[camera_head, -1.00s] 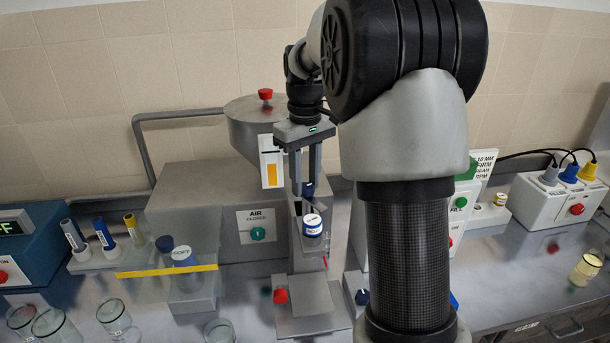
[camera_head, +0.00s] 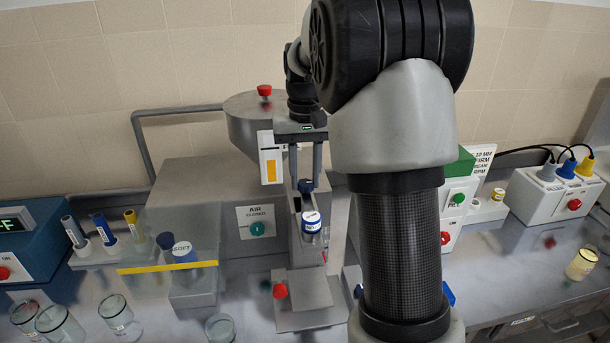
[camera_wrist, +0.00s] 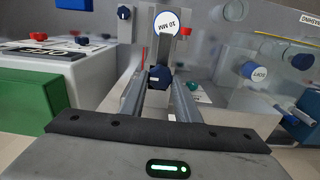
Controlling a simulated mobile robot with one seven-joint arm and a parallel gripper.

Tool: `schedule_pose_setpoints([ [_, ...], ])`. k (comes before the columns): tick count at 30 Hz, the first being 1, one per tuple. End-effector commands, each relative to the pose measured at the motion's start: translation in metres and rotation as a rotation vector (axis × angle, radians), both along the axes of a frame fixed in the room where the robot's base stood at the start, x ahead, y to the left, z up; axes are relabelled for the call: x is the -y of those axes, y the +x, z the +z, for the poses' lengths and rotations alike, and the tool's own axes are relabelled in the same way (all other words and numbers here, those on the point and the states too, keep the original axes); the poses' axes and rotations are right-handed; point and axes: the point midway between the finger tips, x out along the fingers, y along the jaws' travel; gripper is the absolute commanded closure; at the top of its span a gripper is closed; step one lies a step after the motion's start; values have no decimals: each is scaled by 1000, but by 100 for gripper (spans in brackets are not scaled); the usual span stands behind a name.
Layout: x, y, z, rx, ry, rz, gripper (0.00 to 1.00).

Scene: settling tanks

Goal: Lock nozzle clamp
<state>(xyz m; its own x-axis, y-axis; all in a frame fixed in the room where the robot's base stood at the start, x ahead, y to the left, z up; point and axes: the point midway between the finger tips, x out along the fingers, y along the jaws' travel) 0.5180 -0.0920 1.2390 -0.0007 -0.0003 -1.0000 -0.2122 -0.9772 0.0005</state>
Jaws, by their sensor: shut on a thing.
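A dark blue knob, seemingly the nozzle clamp's (camera_head: 306,185), sits on the front of the grey filling column. In the wrist view the same knob (camera_wrist: 157,76) lies between my fingertips. My gripper (camera_head: 306,181) points down from above, its fingers shut on the knob; it also shows in the wrist view (camera_wrist: 159,80). In the wrist view the nozzle label (camera_wrist: 167,22) reads 10 MM. The clamp's inner parts are hidden, so whether it is locked cannot be told.
A hopper (camera_head: 257,120) with a red knob stands behind the column. A clear guard with a yellow edge (camera_head: 167,267) and an AIR CLOSED panel (camera_head: 256,221) are at left. Glass beakers (camera_head: 60,325) stand at front left. A FILL button box (camera_head: 456,205) is right of my arm.

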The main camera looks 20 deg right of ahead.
Motion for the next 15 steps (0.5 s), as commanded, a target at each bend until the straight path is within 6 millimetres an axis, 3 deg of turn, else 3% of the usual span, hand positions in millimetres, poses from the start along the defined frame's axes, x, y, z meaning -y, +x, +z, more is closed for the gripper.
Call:
schedule_pose_setpoints([
  [9,0,1,1,3,0,-4,93],
  [10,0,1,1,3,0,-4,69],
  [13,0,1,1,2,1,-3,53],
  [15,0,0,1,2,1,-3,52],
])
